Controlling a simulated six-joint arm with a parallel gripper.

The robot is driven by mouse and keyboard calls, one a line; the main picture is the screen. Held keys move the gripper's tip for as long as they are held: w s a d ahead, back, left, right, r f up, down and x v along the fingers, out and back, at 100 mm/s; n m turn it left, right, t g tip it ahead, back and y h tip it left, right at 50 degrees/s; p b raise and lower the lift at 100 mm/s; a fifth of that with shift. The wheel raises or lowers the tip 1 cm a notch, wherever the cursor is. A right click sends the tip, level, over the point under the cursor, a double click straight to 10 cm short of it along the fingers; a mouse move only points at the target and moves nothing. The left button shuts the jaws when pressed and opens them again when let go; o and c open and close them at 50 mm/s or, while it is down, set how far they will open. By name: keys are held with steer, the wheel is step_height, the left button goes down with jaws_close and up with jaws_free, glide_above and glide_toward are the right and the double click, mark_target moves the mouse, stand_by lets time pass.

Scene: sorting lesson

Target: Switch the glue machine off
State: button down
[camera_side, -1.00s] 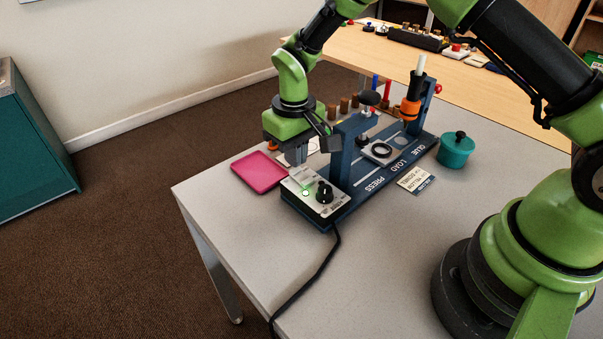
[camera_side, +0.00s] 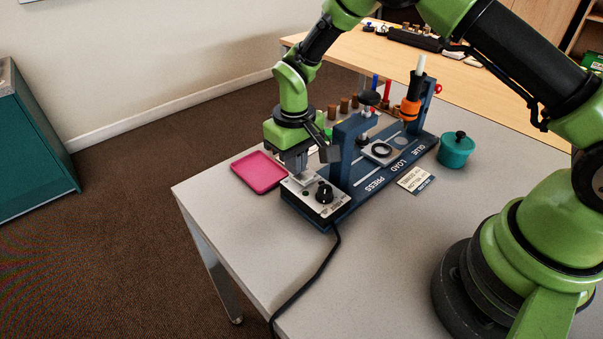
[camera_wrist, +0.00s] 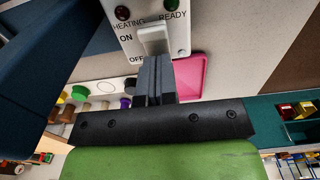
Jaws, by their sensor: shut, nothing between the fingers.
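The glue machine (camera_side: 352,192) is a long blue base with a press frame, marked PRESS, LOAD and GLUE. The heating lamp (camera_wrist: 122,13) and the ready lamp (camera_wrist: 170,4) are dark. My gripper (camera_wrist: 153,60) is shut and empty, its fingertips at the OFF end of the switch. It also shows over the panel in the side view (camera_side: 302,176), where it hides the switch.
A pink tray (camera_side: 259,173) lies left of the machine. A teal pot (camera_side: 455,150) and a small card (camera_side: 416,180) are on its right. An orange glue holder (camera_side: 410,108) stands at the far end. A black cable (camera_side: 318,272) runs over the table; the front table is otherwise clear.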

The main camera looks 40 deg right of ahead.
step_height(320, 180, up, 8)
stand_by(0.8)
step_height(320, 180, up, 8)
steer(key=f+t, duration=0.1)
glide_above(309, 176)
steer(key=s+d+r+m+t+y, duration=0.1)
steer(key=s+d+r+m+t, duration=0.1)
steer(key=s+r, duration=0.5)
steer(key=s+r+m+t+y, duration=0.1)
steer(key=s+r+m+t, duration=0.1)
steer(key=s, duration=1)
steer(key=shift+s+d+r+t, duration=0.4)
steer(key=shift+r+t, duration=0.45)
steer(key=shift+t, duration=0.25)
steer(key=c, duration=1.8)
jaws_free()
